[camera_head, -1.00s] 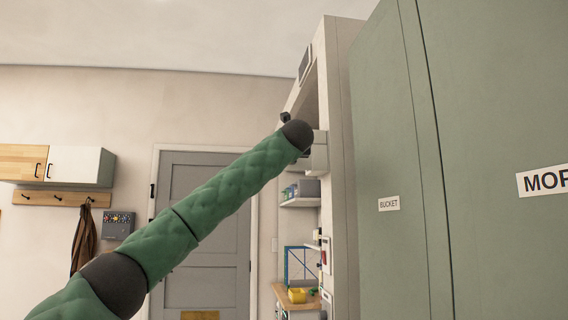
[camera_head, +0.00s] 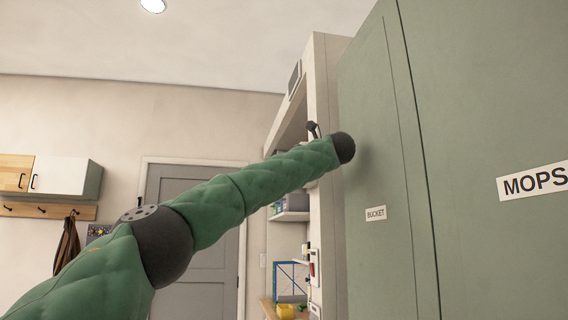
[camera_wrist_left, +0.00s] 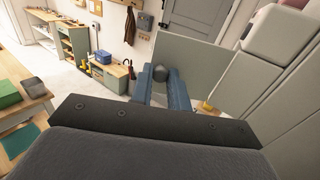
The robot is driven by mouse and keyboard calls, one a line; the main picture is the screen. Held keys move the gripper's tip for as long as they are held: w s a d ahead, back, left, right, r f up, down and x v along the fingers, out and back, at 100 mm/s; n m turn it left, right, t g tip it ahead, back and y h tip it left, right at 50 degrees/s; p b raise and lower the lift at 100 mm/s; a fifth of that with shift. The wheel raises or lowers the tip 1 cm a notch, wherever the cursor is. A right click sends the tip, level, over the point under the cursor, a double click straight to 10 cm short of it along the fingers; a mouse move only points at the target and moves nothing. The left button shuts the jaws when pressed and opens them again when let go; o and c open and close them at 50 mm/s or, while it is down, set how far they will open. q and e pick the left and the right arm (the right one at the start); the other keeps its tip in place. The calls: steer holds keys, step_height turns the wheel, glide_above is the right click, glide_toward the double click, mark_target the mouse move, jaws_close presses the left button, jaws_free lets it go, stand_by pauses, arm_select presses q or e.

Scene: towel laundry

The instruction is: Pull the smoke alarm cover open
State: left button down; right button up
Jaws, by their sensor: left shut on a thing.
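My left gripper (camera_wrist_left: 161,80) shows in the left wrist view, its two blue fingers shut on a small dark round piece (camera_wrist_left: 160,74). A flat grey-green panel (camera_wrist_left: 195,55) stands just beyond it; I cannot tell whether the dark piece is fixed to it. In the head view my left arm reaches up and right in front of the cabinets, and its gripper is not clearly visible. A bright white disc (camera_head: 153,5) is on the ceiling; I cannot tell whether it is a lamp or an alarm. No smoke alarm cover is clearly recognisable. My right gripper is not in view.
A grey door (camera_head: 190,270) is behind my arm. A wall cupboard (camera_head: 62,176) hangs left. Pale boxy surfaces (camera_wrist_left: 283,30) are close at the right in the wrist view.

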arm_select(q)
steer(key=shift+s+d+r+n+g+y, duration=0.1)
steer(key=shift+d+n+g+y, duration=0.25)
steer(key=shift+n+g+y, duration=0.2)
steer(key=c, duration=1.3)
jaws_free()
steer(key=shift+d, duration=0.1)
steer(key=shift+c, duration=0.2)
